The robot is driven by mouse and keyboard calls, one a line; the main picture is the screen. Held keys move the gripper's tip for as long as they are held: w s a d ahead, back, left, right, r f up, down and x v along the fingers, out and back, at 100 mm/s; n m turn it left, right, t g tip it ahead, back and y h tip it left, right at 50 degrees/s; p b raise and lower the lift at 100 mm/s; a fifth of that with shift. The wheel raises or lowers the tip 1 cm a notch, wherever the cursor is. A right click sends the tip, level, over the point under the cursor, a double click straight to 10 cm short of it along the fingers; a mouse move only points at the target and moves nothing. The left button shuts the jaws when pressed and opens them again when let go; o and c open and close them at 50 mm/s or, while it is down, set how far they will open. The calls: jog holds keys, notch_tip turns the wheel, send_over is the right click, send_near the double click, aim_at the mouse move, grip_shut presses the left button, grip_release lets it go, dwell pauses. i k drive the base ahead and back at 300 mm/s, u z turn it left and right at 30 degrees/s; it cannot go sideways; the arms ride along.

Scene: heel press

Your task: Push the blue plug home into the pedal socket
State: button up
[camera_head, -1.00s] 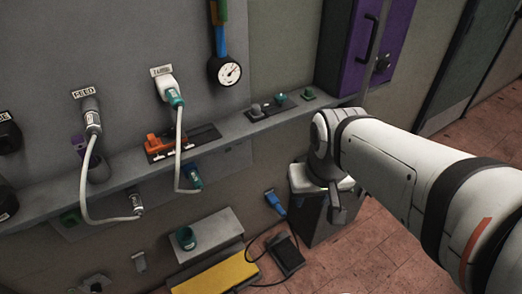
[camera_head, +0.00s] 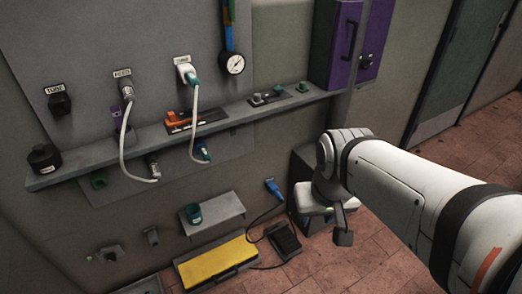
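A blue plug (camera_head: 273,187) shows low on the wall, left of a dark cabinet. A dark cable runs from its lower end down and left toward the floor. A black foot pedal (camera_head: 284,238) lies on the floor below it. I cannot make out the pedal socket for certain, nor how far the plug sits in anything. My gripper (camera_head: 343,236) hangs at the end of my arm, right of the plug and pedal and clear of both in the picture. Its fingers are too small and dark to tell whether they are open.
A yellow-topped box (camera_head: 215,258) stands left of the pedal. A grey ledge (camera_head: 105,160) crosses the wall above. A dark cabinet (camera_head: 304,165) with a white item (camera_head: 309,197) is close beside my arm. Tiled floor (camera_head: 385,270) is open to the right.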

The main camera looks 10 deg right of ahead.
aim_at(279, 197)
jog(key=z, duration=0.15)
jog(key=i, duration=0.9)
jog(key=z, duration=0.4)
jog(key=k, duration=0.95)
jog(key=u, duration=0.3)
jog(key=i, duration=1)
jog(key=u, duration=0.05)
jog(key=k, duration=0.6)
